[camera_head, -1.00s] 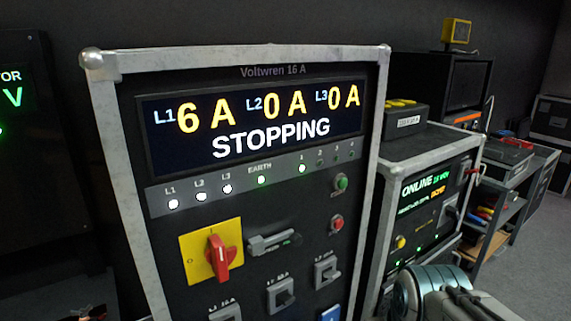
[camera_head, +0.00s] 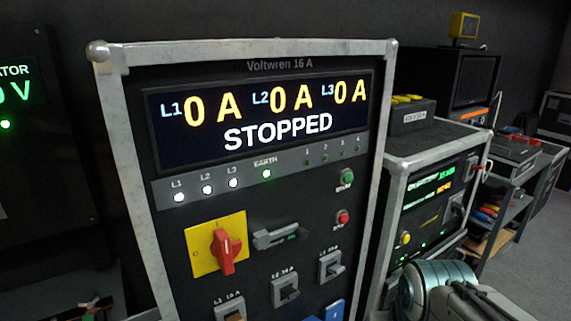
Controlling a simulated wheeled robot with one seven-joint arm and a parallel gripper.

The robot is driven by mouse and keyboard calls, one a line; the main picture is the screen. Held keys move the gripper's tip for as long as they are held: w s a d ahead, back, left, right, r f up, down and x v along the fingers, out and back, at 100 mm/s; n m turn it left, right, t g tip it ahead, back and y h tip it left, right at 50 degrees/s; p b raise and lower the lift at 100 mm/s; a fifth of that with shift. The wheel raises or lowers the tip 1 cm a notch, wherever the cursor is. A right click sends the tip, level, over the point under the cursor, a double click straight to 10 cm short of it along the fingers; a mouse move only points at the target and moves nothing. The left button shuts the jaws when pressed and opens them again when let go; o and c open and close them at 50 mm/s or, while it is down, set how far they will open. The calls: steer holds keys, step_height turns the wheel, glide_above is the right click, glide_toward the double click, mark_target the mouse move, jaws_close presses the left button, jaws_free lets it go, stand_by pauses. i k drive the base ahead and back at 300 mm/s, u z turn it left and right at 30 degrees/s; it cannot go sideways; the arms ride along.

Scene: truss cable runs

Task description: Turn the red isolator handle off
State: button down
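The red isolator handle (camera_head: 226,250) sits on a yellow square plate (camera_head: 204,262) at the lower left of the Voltwren 16 A panel. The handle points nearly straight down, its top leaning slightly left. The panel's display (camera_head: 262,118) reads 0 A on L1, L2 and L3, with STOPPED below. The L1, L2 and L3 lamps glow white and the EARTH lamp glows green. Part of my arm shows at the bottom right, clear of the handle. My gripper's fingers are not in view.
A grey lever (camera_head: 278,236) is right of the handle. A green button (camera_head: 347,178) and a red button (camera_head: 342,217) sit at the panel's right. Several grey breakers line the bottom. A second cased unit (camera_head: 432,215) and a tool cart (camera_head: 505,200) stand to the right.

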mark_target(226, 251)
steer(key=z, duration=0.7)
steer(key=k, duration=0.75)
steer(key=u, duration=0.25)
